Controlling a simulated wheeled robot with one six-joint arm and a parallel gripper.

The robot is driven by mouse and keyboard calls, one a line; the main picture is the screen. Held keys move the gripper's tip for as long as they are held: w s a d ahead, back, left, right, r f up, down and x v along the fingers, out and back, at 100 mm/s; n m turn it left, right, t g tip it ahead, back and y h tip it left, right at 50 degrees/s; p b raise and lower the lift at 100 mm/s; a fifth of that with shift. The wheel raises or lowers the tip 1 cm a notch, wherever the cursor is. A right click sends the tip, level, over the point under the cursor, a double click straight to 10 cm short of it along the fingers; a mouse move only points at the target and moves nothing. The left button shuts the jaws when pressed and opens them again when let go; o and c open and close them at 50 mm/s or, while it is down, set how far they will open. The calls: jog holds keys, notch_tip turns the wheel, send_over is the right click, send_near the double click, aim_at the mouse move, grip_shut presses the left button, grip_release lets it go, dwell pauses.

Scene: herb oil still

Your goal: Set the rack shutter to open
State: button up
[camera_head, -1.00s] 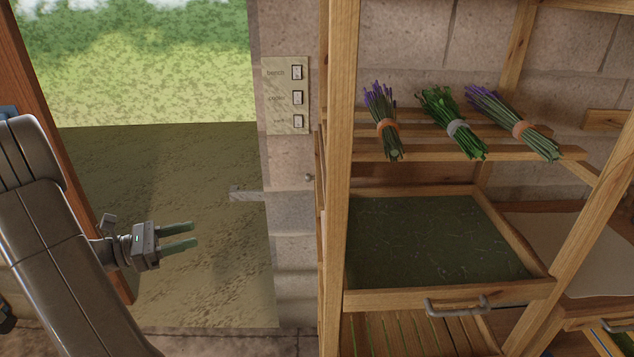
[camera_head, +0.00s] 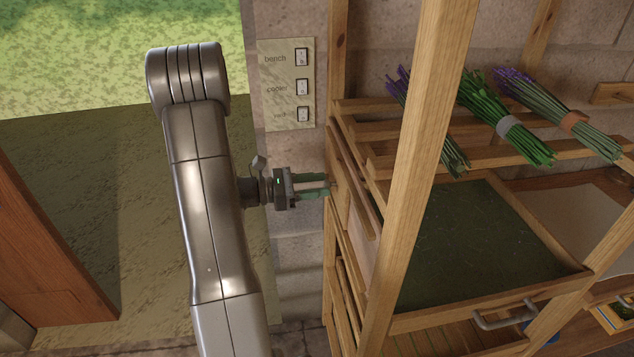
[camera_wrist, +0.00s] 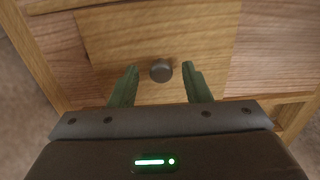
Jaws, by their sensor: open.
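The wooden drying rack (camera_head: 425,160) stands at the right in the head view. Its left side carries a wooden panel, which seems to be the shutter (camera_wrist: 205,45). In the wrist view a dark round knob (camera_wrist: 161,70) sits on that panel. My gripper (camera_head: 328,185) is at the rack's left side in the head view. In the wrist view its two green fingers (camera_wrist: 161,84) are apart, one on each side of the knob, with a gap to it on both sides. The gripper hides the knob in the head view.
A switch plate (camera_head: 289,84) labelled bench, cooler and a third word is on the stone wall above my gripper. Herb bundles (camera_head: 508,122) lie on the rack's upper slats. A dark-bottomed tray (camera_head: 480,245) with a metal handle is below. An open doorway is at the left.

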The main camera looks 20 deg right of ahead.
jog(key=shift+s+d, duration=0.1)
jog(key=shift+d, duration=0.05)
grip_shut()
jog(key=s+a+b, duration=0.1)
jog(key=s, duration=0.4)
jog(key=s+a+b, duration=0.1)
jog(key=s, duration=0.4)
jog(key=s+a+b, duration=0.1)
jog(key=s, duration=0.3)
jog(key=shift+s+a+f, duration=0.1)
jog(key=shift+s+a, duration=0.15)
jog(key=shift+s, duration=0.15)
jog(key=shift+c, duration=1.6)
grip_release()
jog(key=o, duration=0.3)
jog(key=shift+s+a, duration=0.1)
jog(key=shift+s, duration=0.05)
